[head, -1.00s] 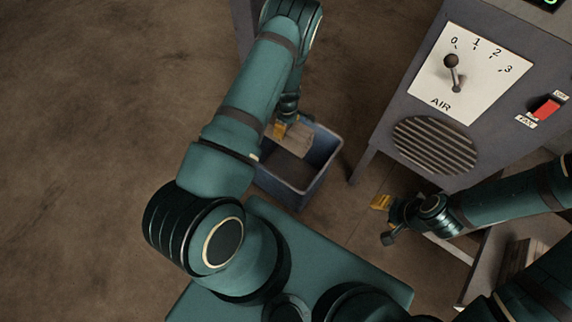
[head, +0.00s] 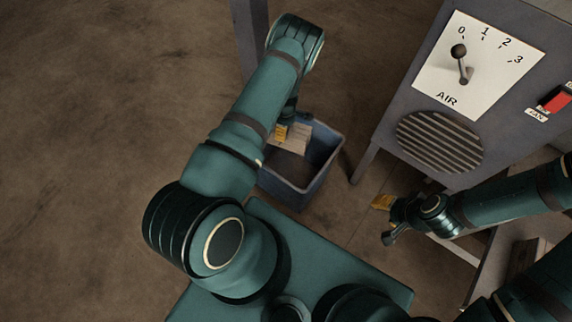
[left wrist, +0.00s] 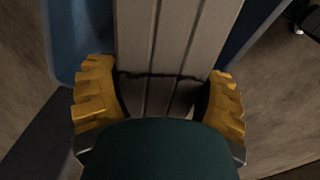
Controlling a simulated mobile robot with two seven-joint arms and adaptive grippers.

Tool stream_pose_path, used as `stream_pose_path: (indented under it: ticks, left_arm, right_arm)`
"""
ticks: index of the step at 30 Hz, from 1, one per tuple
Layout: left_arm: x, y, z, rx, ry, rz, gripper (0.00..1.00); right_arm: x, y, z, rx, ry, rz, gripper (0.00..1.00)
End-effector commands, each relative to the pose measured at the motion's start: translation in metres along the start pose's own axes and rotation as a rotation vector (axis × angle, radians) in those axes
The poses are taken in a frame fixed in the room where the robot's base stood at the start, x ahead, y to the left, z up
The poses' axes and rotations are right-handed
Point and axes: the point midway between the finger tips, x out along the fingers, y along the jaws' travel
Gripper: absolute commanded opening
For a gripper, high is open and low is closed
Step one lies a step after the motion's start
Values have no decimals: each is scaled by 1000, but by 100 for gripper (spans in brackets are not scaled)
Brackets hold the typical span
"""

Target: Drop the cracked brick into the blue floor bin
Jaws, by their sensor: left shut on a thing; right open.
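The cracked brick (head: 293,139) is pale and ribbed. In the left wrist view the brick (left wrist: 176,45) shows a dark jagged crack running across it between the yellow fingers. My left gripper (left wrist: 160,103) is shut on it; in the head view the left gripper (head: 281,133) is partly hidden by my arm. The blue floor bin (head: 325,168) stands on the floor, and the brick is over its opening in the head view. I cannot tell the brick's exact height against the rim. My right gripper (head: 386,219) is open and empty, to the right of the bin.
A grey machine (head: 390,125) with an AIR lever panel (head: 478,62), a vent grille (head: 440,142) and a red switch (head: 557,98) stands right of the bin. A grey post (head: 249,35) rises behind. The brown floor at left is clear.

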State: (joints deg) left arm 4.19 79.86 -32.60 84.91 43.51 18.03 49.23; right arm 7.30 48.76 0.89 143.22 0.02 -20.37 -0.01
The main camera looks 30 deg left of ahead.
Motion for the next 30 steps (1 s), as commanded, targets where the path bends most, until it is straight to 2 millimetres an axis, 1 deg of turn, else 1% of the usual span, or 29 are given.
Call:
stream_pose_path:
  ticks: [3, 11, 12, 13, 14, 23, 26, 29, 30]
  left_arm:
    - [5, 1, 0, 0, 0, 3, 29]
    - [4, 1, 0, 1, 0, 3, 29]
    - [4, 1, 0, 1, 0, 3, 85]
    - [4, 1, 0, 1, 0, 3, 96]
    - [4, 1, 0, 1, 0, 3, 100]
    - [4, 0, 0, 1, 0, 0, 100]
    - [-4, 0, 0, 1, 0, 1, 100]
    - [-19, 1, 1, 1, 0, 2, 100]
    - [-27, 1, 0, 1, 0, 3, 100]
  right_arm:
    - [4, 1, 0, 0, 2, 0, 47]
    - [3, 1, -1, 0, 2, 0, 47]
    - [3, 1, -1, 0, 2, 0, 47]
    - [3, 1, -1, 0, 2, 0, 47]
    - [3, 1, -1, 0, 2, 0, 47]
    - [3, 1, -1, 0, 2, 0, 47]
    - [3, 1, -1, 0, 2, 0, 47]
    - [3, 1, -1, 0, 2, 0, 47]
    - [3, 1, 0, 0, 2, 0, 47]
